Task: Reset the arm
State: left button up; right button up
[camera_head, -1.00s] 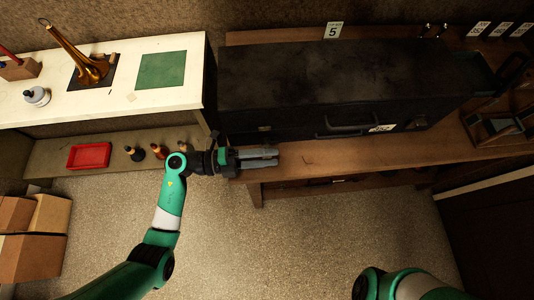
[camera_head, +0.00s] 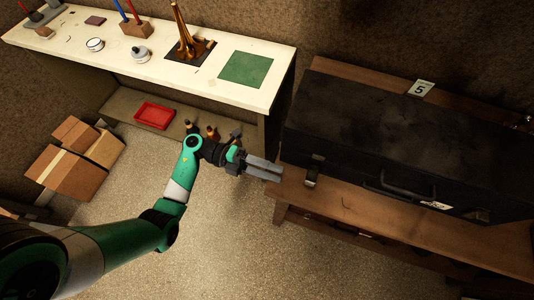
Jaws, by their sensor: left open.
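My left arm comes in from the lower left, green and white. Its left gripper (camera_head: 264,169) is open and empty, with its two grey fingers pointing right. In the picture the fingertips lie beside the left end of the wooden bench (camera_head: 350,206) that bears a black case (camera_head: 380,140). I cannot tell whether they touch the bench. My right arm and right gripper are not in view.
A white-topped table (camera_head: 130,57) stands at the back left with a brass horn (camera_head: 187,40), a green mat (camera_head: 246,69) and a tool holder (camera_head: 137,28). A red tray (camera_head: 154,116) lies on its lower shelf. Cardboard boxes (camera_head: 78,157) stand on the left. The front floor is clear.

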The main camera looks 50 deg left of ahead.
pick_arm(q)
jog(key=shift+s+a, duration=0.35)
jog(key=shift+a, duration=0.15)
